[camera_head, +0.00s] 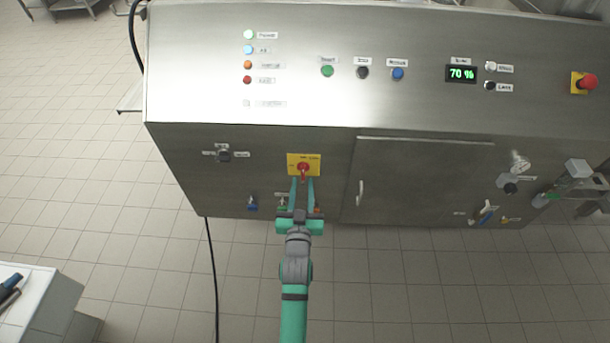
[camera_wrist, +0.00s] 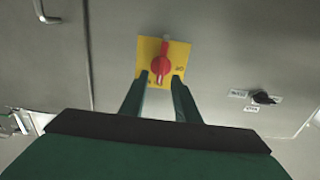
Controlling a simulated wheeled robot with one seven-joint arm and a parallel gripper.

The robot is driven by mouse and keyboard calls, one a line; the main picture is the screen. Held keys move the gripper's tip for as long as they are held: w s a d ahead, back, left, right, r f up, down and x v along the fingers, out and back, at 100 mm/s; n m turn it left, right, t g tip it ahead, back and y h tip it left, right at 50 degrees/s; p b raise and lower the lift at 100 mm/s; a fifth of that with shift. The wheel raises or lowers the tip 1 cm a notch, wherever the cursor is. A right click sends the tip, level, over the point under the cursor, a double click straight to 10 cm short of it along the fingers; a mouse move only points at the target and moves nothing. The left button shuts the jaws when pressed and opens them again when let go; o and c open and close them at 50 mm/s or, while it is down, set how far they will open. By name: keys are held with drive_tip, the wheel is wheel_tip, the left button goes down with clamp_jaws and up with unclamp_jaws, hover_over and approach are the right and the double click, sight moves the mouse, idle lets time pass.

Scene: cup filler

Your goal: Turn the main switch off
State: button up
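The main switch is a red rotary knob (camera_head: 303,169) on a yellow plate (camera_head: 292,159), on the front of the steel cabinet. In the wrist view the knob (camera_wrist: 161,64) stands nearly upright on its yellow plate (camera_wrist: 149,47); its labels are too small to read surely. My gripper (camera_head: 303,181) is in front of the switch. In the wrist view my gripper (camera_wrist: 161,79) is open, with one finger on each side of the knob's near end. I cannot tell whether either finger touches it.
A door handle (camera_head: 360,193) is right of the switch, and a dark selector knob (camera_head: 225,155) is left of it. The sloped panel above has several lamps, buttons, a display (camera_head: 461,73) reading 70 % and a red emergency stop (camera_head: 587,82). A white counter (camera_head: 48,300) stands at lower left.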

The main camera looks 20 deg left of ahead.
sight(303, 173)
drive_tip(key=x, duration=0.3)
drive_tip(key=shift+w, duration=0.35)
drive_tip(key=shift+w+a, duration=0.45)
drive_tip(key=shift+a, duration=0.05)
drive_tip(key=shift+d, duration=0.15)
